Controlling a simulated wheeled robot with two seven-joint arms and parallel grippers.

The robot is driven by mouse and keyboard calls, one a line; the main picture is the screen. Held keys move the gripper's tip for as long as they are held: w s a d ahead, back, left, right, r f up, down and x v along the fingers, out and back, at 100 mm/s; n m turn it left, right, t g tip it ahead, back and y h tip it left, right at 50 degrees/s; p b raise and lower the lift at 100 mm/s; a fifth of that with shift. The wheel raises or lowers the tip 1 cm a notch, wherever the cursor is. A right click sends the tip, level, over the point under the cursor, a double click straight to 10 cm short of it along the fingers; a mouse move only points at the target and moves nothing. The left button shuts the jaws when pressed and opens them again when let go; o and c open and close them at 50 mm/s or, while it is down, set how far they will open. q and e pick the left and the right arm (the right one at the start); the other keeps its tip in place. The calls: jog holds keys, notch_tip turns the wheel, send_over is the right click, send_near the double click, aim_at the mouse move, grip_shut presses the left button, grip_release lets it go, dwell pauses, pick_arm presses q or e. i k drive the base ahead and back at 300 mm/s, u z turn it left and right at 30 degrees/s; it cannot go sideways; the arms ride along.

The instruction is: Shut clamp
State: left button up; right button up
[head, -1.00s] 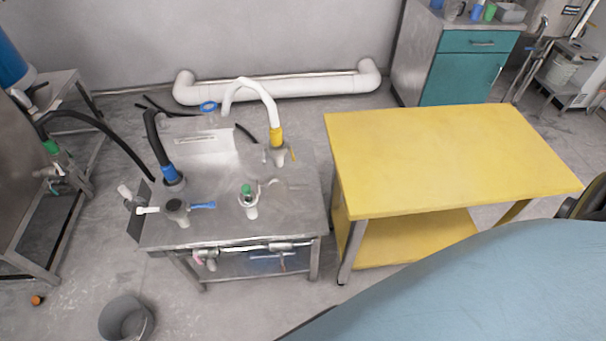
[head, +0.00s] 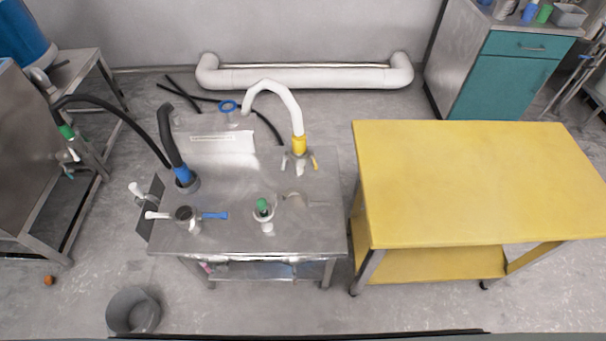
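A steel bench (head: 225,241) stands at the centre left of the head view, with several hose fittings on its top. One fitting (head: 185,216) near its front has a white handle on the left and a blue handle (head: 215,215) on the right. A white fitting with a green top (head: 263,207) stands to its right. A white hose with a yellow collar (head: 298,146) meets a fitting with a small yellow lever. A black hose with a blue collar (head: 183,175) enters a grey fitting. Which part is the clamp, I cannot tell. Neither gripper is in view.
A yellow table (head: 470,180) stands right of the bench, its top bare. A grey bucket (head: 133,311) and a small orange object (head: 48,280) are on the floor in front. A white pipe (head: 305,77) runs along the wall. A teal cabinet (head: 505,86) is at the back right.

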aim_at(292, 191)
jog(key=i, duration=0.1)
jog(key=z, duration=0.7)
jog(key=k, duration=0.65)
jog(key=u, duration=1.2)
jog(key=i, duration=0.5)
jog(key=z, duration=0.05)
